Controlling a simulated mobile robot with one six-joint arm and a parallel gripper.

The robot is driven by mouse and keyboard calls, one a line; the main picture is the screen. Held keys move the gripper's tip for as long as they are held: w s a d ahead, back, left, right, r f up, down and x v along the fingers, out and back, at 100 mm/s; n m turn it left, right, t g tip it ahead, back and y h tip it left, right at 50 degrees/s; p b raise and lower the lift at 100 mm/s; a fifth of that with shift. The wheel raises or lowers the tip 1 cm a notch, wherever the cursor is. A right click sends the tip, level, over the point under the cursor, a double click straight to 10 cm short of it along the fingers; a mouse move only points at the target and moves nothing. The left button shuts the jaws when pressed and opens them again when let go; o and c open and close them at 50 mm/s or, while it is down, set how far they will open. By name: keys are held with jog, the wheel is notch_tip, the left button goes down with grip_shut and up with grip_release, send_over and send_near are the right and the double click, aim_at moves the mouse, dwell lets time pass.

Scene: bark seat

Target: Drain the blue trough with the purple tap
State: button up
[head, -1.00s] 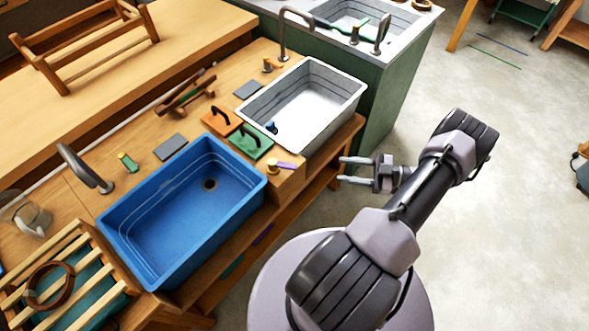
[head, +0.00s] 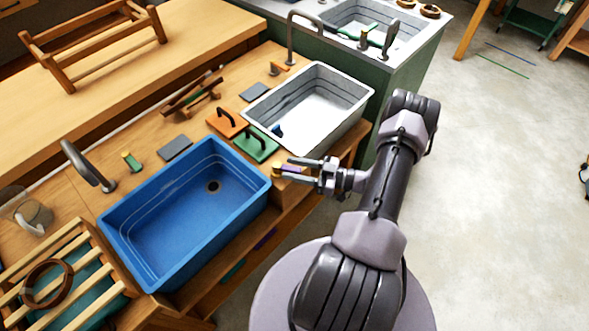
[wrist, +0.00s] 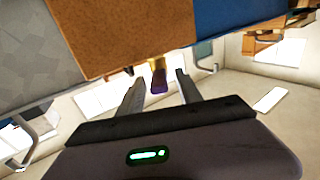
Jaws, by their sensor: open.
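The blue trough (head: 140,235) is set in the wooden bench, with a dark round drain (head: 212,186) in its floor. I cannot tell whether it holds water. The purple tap (head: 292,169) has a brass-coloured base and sits on the wood between the blue and white troughs, at the front. My gripper (head: 288,168) is open, its fingers pointing left at the tap. In the wrist view, the purple tap (wrist: 158,82) shows between the two finger lines of my gripper (wrist: 162,76). I cannot tell whether either finger touches it.
The white trough (head: 345,128) lies behind my gripper. Green (head: 255,146) and orange (head: 227,121) plates with dark handles are near the tap. A green-handled tap (head: 131,162) and a spout (head: 85,165) stand behind the blue trough.

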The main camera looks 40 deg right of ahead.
jog(key=shift+c, duration=0.4)
grip_shut()
dwell(1.1)
